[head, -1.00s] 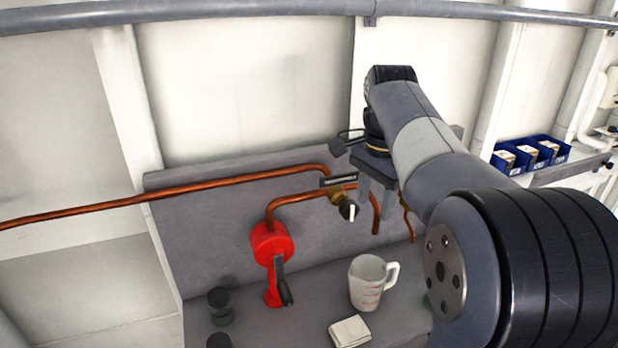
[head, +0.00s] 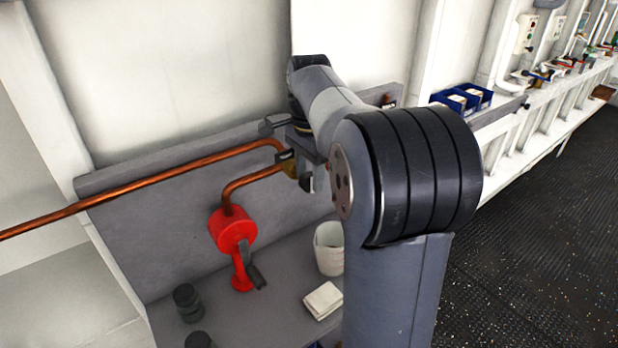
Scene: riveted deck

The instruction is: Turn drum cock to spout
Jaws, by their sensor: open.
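The brass cock (head: 290,168) sits at the end of the copper pipe, with a short dark lever (head: 284,155) on top and a dark-and-white end piece (head: 307,183) below. My gripper (head: 312,160) is open beside the cock, at its right in the picture. The arm partly covers the cock's right side, and whether a finger touches the lever cannot be told. A white jug (head: 329,250) stands on the grey bench below the cock, partly hidden by my arm.
A red hand pump (head: 233,232) with a dark handle stands left on the bench (head: 265,285). A folded white cloth (head: 323,300) and dark round pieces (head: 187,302) lie near the front. Copper pipe (head: 150,178) crosses at left. Blue bins (head: 462,98) sit at right.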

